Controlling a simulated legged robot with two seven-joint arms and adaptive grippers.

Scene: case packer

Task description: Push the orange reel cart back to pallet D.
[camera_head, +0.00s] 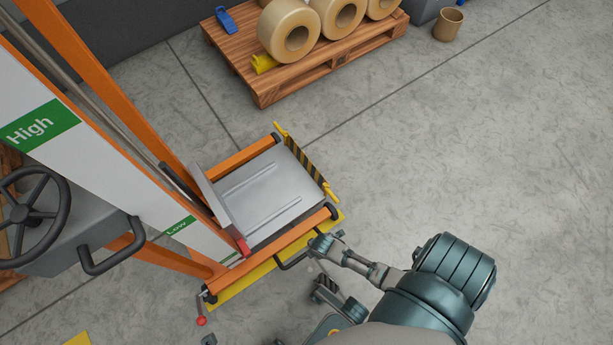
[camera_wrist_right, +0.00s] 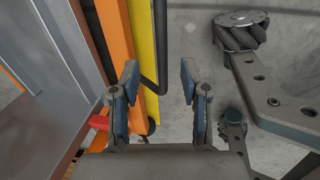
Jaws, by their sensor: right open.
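The orange reel cart (camera_head: 290,228) stands at left centre in the head view, with a tall white and orange mast, a grey platform (camera_head: 265,190) and a yellow lower edge. A black U-shaped handle (camera_head: 293,263) sticks out from its near side. My right gripper (camera_head: 318,246) is beside that side, close to the handle. In the right wrist view the right gripper (camera_wrist_right: 159,78) is open, with the black handle bar (camera_wrist_right: 161,40) showing in line with the gap between its fingers; contact cannot be told. My left gripper is not in view.
A wooden pallet (camera_head: 262,88) with several tan reels (camera_head: 290,28) lies beyond the cart; no letter shows on it. A tan bucket (camera_head: 448,24) stands to its right. A handwheel (camera_head: 33,213) is at the left. The floor at right is clear.

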